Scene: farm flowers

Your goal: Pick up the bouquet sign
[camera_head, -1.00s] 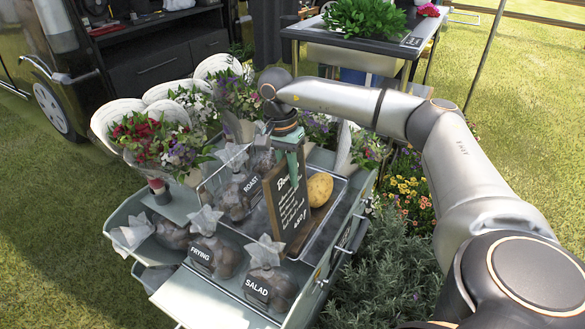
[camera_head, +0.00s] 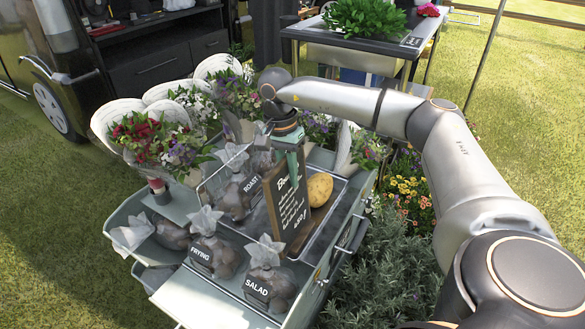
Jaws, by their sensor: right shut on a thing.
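The bouquet sign (camera_head: 288,205) is a dark board with white handwriting in a wooden frame. It stands upright, slightly tilted, at the metal tray on the cart. My right gripper (camera_head: 290,146) reaches in from the right and is shut on the top edge of the sign, pointing down. My left gripper is not in view.
A potato (camera_head: 319,189) lies in the wire tray (camera_head: 348,205) right beside the sign. Bags labelled ROAST (camera_head: 236,197), FRYING (camera_head: 214,257) and SALAD (camera_head: 268,283) stand close by. Wrapped bouquets (camera_head: 150,140) crowd the cart's back left. Flowering plants (camera_head: 410,192) stand at the right.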

